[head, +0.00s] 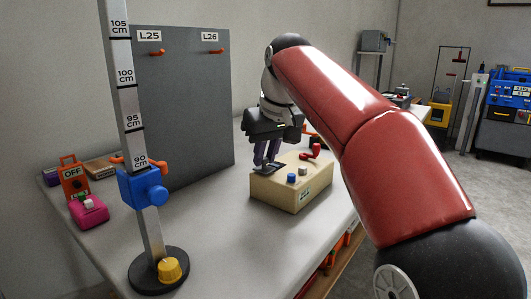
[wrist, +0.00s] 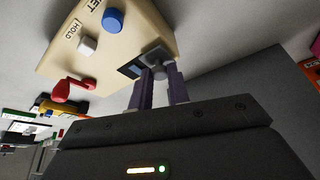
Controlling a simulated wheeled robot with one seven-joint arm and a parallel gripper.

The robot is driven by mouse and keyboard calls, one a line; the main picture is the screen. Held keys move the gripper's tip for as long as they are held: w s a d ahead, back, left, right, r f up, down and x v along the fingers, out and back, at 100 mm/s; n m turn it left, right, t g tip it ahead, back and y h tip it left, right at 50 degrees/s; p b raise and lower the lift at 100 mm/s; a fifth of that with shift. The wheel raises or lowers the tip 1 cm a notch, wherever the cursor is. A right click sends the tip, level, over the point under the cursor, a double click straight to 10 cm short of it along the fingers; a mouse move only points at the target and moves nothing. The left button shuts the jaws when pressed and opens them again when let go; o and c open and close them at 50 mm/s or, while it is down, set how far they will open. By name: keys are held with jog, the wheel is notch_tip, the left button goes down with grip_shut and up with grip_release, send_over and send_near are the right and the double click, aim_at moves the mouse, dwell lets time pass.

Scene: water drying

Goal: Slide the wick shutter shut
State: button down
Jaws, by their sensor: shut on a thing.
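A beige box (head: 278,190) sits on the table, with a blue button (head: 291,178), a pale square button (head: 303,171) and a red lever (head: 312,151). The wick shutter (wrist: 156,57) looks to be the small grey sliding piece with a knob on the box's top, beside a dark opening (wrist: 130,70). My gripper (wrist: 160,74) points down with its purple fingers shut on the knob. In the head view my gripper (head: 266,163) is at the left end of the box top. The fingers partly hide the shutter and opening, so how far it is shut is unclear.
A scaled post (head: 132,90) with a blue clamp (head: 142,187) stands at the front left.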

aim_at(277, 167)
jog(key=w+p, duration=0.1)
jog(key=w+d+p, duration=0.2)
jog(key=shift+d+r, duration=0.15)
jog(key=shift+r, duration=0.1)
jog(key=shift+w+d+f, duration=0.15)
jog(key=shift+w, duration=0.05)
jog(key=shift+f, duration=0.1)
jog(key=c, duration=1.3)
grip_release()
jog(key=p+v, duration=0.2)
jog(key=v, duration=0.5)
jog(key=shift+s+d+r, duration=0.1)
jog(key=shift+s+r, duration=0.05)
jog(key=shift+r, duration=0.2)
jog(key=shift+s, duration=0.1)
